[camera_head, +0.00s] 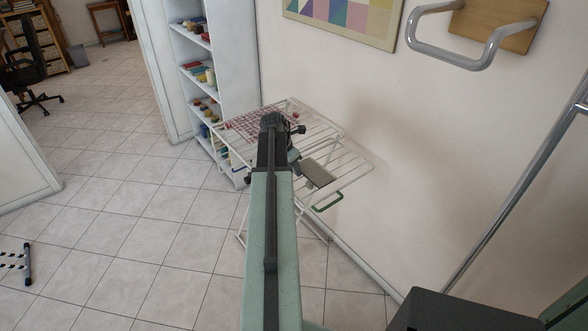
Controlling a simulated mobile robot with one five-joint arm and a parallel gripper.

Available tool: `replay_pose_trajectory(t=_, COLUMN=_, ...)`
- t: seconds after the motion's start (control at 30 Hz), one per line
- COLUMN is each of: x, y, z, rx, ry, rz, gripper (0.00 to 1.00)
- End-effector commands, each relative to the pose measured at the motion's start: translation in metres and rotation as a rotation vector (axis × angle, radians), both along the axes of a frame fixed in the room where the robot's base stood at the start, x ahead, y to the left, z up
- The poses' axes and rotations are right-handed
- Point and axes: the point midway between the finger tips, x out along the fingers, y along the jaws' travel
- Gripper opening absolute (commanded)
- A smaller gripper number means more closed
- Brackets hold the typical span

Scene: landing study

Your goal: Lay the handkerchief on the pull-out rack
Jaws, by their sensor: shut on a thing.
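The handkerchief (246,127) is a red-and-white checked cloth. It is spread over the far left part of the pull-out rack (352,166), a white slatted drying rack against the wall. My gripper (271,121) is at the far end of my outstretched arm, at the right side of the cloth. It is shut on the handkerchief, though the arm hides the fingertips and the grip itself. I cannot tell how much of the cloth rests on the slats.
A grey flat piece (317,172) shows over the rack beside my arm; I cannot tell what it is. A white shelf unit (226,60) stands left of the rack. A metal rail (470,57) juts from the right wall. The tiled floor at left is mostly clear.

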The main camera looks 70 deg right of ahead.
Motion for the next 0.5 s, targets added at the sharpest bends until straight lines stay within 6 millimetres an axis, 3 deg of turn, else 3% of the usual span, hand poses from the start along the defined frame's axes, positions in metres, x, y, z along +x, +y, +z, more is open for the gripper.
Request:
replay_pose_trajectory(t=0.2, x=-0.0019, y=0.0001, z=-0.0110, rx=0.000, ry=0.000, rz=0.000, gripper=0.00)
replay_pose_trajectory(t=0.5, x=-0.0025, y=-0.0002, z=-0.0105, rx=0.000, ry=0.000, rz=-0.001, gripper=0.00)
